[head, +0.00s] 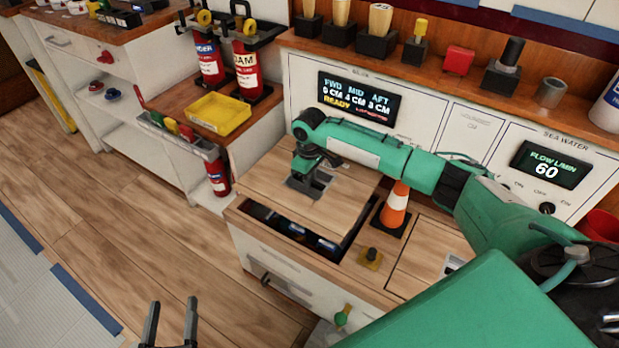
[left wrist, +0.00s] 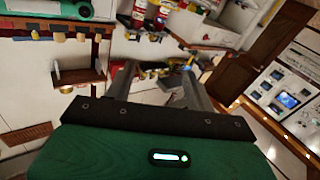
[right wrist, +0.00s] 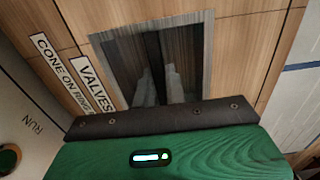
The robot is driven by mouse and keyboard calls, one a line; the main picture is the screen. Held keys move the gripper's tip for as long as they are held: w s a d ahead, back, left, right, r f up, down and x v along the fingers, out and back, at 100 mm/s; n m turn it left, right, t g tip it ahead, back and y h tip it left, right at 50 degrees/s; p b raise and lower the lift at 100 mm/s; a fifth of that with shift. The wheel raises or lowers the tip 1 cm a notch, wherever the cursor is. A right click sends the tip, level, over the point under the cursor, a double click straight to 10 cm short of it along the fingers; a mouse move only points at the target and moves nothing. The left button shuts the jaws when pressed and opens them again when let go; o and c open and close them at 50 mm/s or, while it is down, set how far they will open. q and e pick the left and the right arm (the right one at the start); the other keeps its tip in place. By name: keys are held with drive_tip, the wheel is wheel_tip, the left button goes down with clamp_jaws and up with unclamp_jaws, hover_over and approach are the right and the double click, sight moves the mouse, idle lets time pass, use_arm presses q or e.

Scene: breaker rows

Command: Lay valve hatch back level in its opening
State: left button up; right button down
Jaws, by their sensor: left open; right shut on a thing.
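The valve hatch (head: 270,182) is a square wooden panel, held raised and tilted over its dark opening (head: 262,215) in the counter. The opening shows along the hatch's near and right edges, with dark cylindrical shapes inside. My right gripper (head: 311,178) is shut at the recessed pull in the hatch's top. In the right wrist view the fingers reach into that dark recess (right wrist: 190,30), beside a label reading VALVES (right wrist: 95,82). My left gripper (head: 170,320) is open and empty at the bottom of the head view, well away from the hatch.
An orange and white cone (head: 395,208) stands right of the opening. A second wooden panel (head: 430,262) lies further right. A yellow tray (head: 218,114) and fire extinguishers (head: 246,68) are at the left.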

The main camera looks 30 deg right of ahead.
drive_tip(key=shift+r, duration=0.2)
use_arm(q)
drive_tip(key=s+d+f+g+p, duration=0.1)
drive_tip(key=s+f+g, duration=0.3)
drive_tip(key=f, duration=0.2)
use_arm(e)
drive_tip(key=shift+f, duration=0.65)
drive_tip(key=shift+f+b, duration=0.35)
drive_tip(key=shift+f, duration=1.8)
use_arm(q)
drive_tip(key=w+r+t, duration=0.3)
drive_tip(key=r, duration=0.2)
drive_tip(key=shift+w+a+r+t, duration=0.25)
drive_tip(key=shift+w+a+t, duration=0.05)
drive_tip(key=shift+w+a, duration=0.1)
use_arm(e)
drive_tip(key=shift+f, duration=0.2)
use_arm(q)
drive_tip(key=shift+r+p, duration=0.45)
drive_tip(key=shift+r, duration=0.15)
drive_tip(key=shift+f, duration=0.1)
use_arm(e)
drive_tip(key=shift+f, duration=0.3)
